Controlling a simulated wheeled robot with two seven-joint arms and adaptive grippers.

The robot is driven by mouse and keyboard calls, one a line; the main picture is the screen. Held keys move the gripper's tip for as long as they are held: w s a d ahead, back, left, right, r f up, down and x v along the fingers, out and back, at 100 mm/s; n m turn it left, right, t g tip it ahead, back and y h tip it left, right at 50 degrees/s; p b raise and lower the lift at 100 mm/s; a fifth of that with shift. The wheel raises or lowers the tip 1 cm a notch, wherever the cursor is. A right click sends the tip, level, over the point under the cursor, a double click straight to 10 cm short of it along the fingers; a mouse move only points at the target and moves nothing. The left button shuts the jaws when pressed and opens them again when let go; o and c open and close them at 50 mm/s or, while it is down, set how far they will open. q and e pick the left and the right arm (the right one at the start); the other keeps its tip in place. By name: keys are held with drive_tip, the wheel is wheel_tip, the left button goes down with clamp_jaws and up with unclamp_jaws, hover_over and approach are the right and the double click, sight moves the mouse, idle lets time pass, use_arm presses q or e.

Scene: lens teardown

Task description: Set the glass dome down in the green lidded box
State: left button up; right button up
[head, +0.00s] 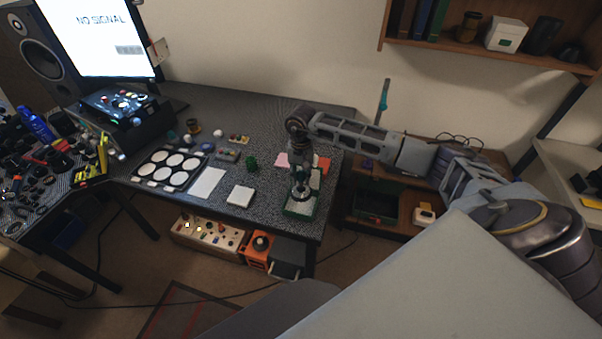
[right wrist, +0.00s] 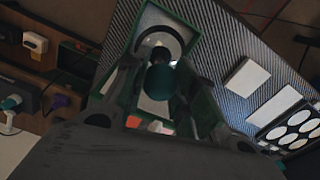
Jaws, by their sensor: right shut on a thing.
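The green lidded box (head: 300,214) stands near the front right corner of the desk, partly hidden by my right arm. In the right wrist view the green box (right wrist: 142,20) shows a pale inside with a dark ring. My right gripper (head: 300,193) points down over the box. In the right wrist view a dark teal rounded thing, apparently the glass dome (right wrist: 161,79), is between the fingers of my right gripper (right wrist: 162,84). The gripper is shut on it. I cannot tell whether the dome touches the box floor. My left gripper is out of view.
A white square block (head: 240,195), a white sheet (head: 207,183) and a tray of white discs (head: 146,178) lie left of the box. A small green cylinder (head: 251,163) stands behind them. The desk's front edge is close to the box.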

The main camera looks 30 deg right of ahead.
sight(301, 188)
drive_tip(key=shift+f+b, duration=3.55)
drive_tip(key=shift+f, duration=0.35)
idle(4.1)
